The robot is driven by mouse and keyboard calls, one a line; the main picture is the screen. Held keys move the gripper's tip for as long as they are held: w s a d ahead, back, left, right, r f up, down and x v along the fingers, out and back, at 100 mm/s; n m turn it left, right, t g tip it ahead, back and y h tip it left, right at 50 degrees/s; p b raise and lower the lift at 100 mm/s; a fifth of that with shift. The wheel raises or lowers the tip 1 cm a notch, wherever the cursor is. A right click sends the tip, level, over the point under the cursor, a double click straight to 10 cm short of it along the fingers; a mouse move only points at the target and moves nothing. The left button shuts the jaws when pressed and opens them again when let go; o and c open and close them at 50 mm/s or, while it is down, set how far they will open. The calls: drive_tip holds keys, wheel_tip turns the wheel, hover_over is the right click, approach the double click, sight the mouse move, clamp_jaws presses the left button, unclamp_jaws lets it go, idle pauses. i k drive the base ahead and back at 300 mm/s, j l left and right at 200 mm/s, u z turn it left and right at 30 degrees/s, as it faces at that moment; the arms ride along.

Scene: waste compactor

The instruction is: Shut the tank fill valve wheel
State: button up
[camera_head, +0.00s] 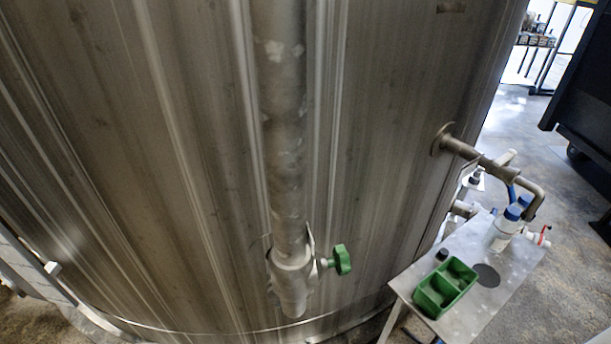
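The only valve wheel I make out is a small green handwheel (342,260). It sits on the right side of a grey valve body (291,279) at the lower end of a vertical pipe (281,120). The pipe runs down the front of a large metal tank (190,130). The wheel faces right and shows partly edge-on. I cannot tell from its look whether the valve is open or shut. My gripper is not in view, and nothing touches the wheel.
A metal side table (481,318) stands right of the wheel. It holds a green tray (446,287), a dark disc (486,275) and white bottles with blue caps (504,230). A bent pipe (490,167) juts from the tank above it. A dark cabinet (590,100) stands at the right.

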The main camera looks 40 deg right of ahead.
sight(340, 260)
drive_tip(key=k+l+u, duration=0.3)
drive_tip(key=k+l, duration=0.75)
drive_tip(key=l, duration=0.15)
drive_tip(key=i+l+u, duration=0.1)
drive_tip(key=l, duration=0.2)
drive_tip(key=i+l+u, duration=0.25)
drive_tip(key=l, duration=0.35)
drive_tip(key=i+l+u, duration=0.1)
drive_tip(key=i+l, duration=0.15)
drive_tip(key=l+z, duration=0.1)
drive_tip(key=l, duration=0.45)
drive_tip(key=k, duration=0.05)
